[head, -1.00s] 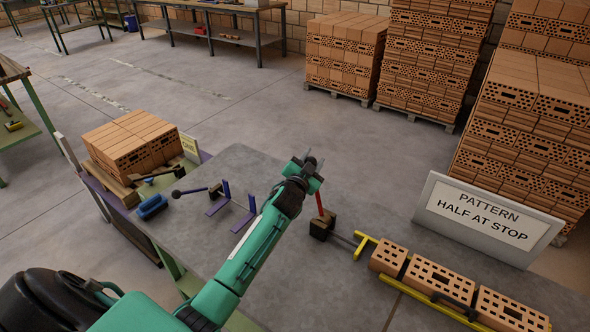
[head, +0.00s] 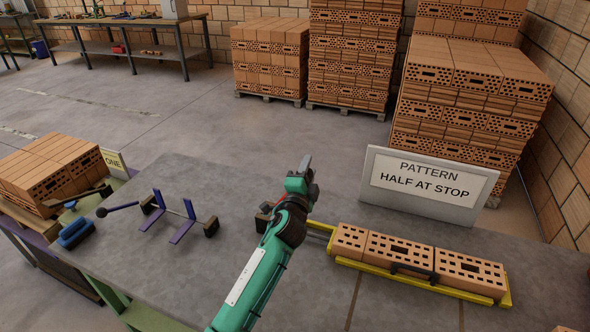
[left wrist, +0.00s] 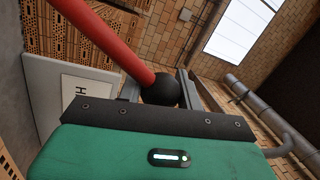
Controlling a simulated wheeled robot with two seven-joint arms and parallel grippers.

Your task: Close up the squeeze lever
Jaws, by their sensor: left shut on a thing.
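The squeeze lever is a red bar with a black ball knob. In the left wrist view the red bar (left wrist: 103,35) runs down to the knob (left wrist: 160,89) between the fingers. My left gripper (head: 304,167) is shut on the knob. In the head view only a sliver of the red lever (head: 313,190) shows behind the gripper, right of its dark base block (head: 263,216). A yellow frame (head: 420,284) holds three perforated bricks (head: 398,254) in a row with little or no gap. My arm hides the pusher end. My right gripper is out of view.
A "PATTERN HALF AT STOP" sign (head: 428,186) stands behind the bricks. Stacked bricks (head: 52,172) sit beyond. The bench's back middle is clear.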

